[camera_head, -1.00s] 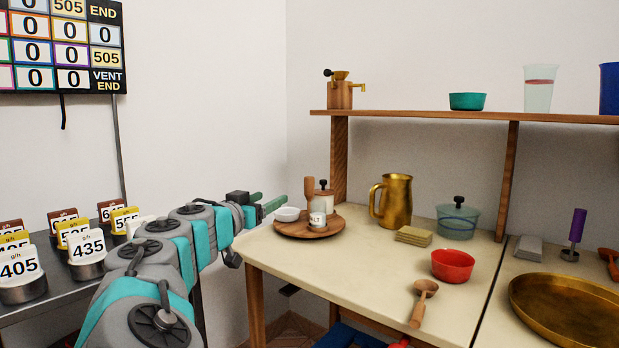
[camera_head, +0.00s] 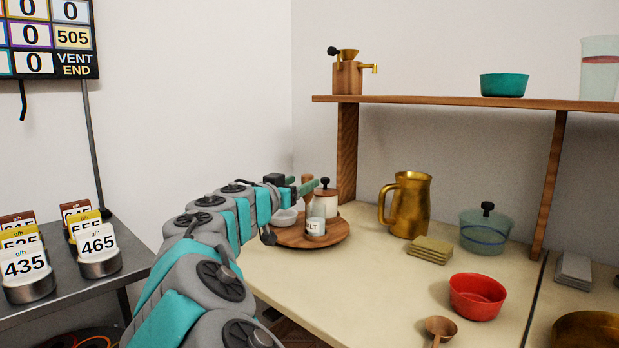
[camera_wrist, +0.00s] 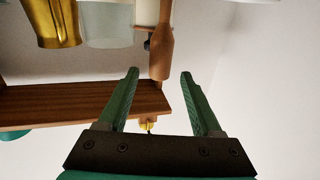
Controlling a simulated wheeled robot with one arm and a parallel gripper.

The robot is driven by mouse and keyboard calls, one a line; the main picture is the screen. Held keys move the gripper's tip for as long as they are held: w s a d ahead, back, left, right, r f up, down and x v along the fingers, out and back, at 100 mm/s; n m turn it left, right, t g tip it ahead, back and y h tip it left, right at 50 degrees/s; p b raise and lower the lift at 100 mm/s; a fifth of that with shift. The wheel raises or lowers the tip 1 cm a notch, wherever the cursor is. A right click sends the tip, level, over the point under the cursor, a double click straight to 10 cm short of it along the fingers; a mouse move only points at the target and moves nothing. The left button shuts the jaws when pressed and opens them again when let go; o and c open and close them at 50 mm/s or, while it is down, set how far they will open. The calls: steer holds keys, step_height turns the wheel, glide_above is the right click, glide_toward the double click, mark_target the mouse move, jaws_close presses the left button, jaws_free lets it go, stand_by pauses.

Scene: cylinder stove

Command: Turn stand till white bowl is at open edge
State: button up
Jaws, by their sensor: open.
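The stand (camera_head: 335,240) is a round wooden turntable at the far left corner of the counter. The white bowl (camera_head: 284,218) sits on its left side, partly hidden by my arm. A salt jar (camera_head: 315,222), a white canister with a dark knob (camera_head: 327,201) and a wooden-handled item (camera_head: 308,187) also stand on it. My gripper (camera_head: 304,185) is open and empty, above the stand near the wooden handle. In the wrist view my green fingers (camera_wrist: 160,73) are apart, with the wooden handle (camera_wrist: 160,45) beyond them near the gap; the bowl is not visible there.
A wooden shelf (camera_head: 440,101) runs above.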

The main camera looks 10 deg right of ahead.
mark_target(304, 180)
steer(key=shift+x, duration=2.1)
steer(key=shift+c, duration=0.2)
jaws_close()
